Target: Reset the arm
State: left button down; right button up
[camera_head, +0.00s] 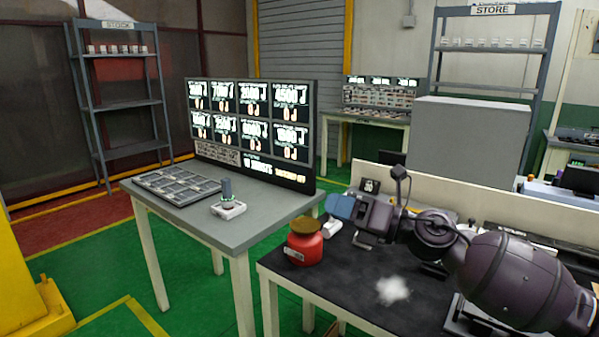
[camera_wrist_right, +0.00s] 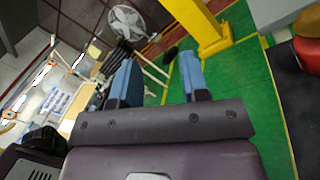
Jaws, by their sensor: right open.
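My right arm reaches in from the right over the black-topped table (camera_head: 345,290). Its right gripper (camera_head: 341,207), with blue fingers, is raised above the table's back left, behind and right of the red jar (camera_head: 305,249) with a brown lid. In the right wrist view the two blue fingers of the gripper (camera_wrist_right: 160,82) stand apart with nothing between them. The red jar also shows at that view's right edge (camera_wrist_right: 309,54), clear of the fingers. My left gripper is in neither view.
A grey table (camera_head: 215,247) at left holds a compartment tray (camera_head: 178,186), a white block with a grey cylinder (camera_head: 228,205) and a large display board (camera_head: 250,130). A small white object (camera_head: 332,229) and a white patch (camera_head: 392,290) show near my arm. Green floor lies open at left.

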jog(key=s+d+f+m+t+h, duration=0.2)
jog(key=d+f+m+t+h, duration=0.15)
jog(key=f+m, duration=0.6)
jog(key=s+d+f+m+t+h, duration=0.25)
jog(key=d+f+m+h, duration=0.3)
jog(key=m, duration=0.65)
jog(key=s+d+f+m+t+h, duration=0.2)
jog(key=s+d+f+m+h, duration=0.15)
jog(key=f+m, duration=0.6)
jog(key=s+d+f+m+g+h, duration=0.1)
jog(key=s+d+f+m, duration=0.1)
jog(key=s+f, duration=0.4)
jog(key=s+d+f+m+g+h, duration=0.2)
jog(key=s+f, duration=0.4)
jog(key=s, duration=0.4)
jog(key=s+d+f+m+g+h, duration=0.2)
jog(key=s+f+m, duration=0.3)
jog(key=s, duration=0.3)
jog(key=shift+s+d+f+m, duration=0.2)
jog(key=shift+d+f+m, duration=0.1)
jog(key=shift+d+f, duration=0.5)
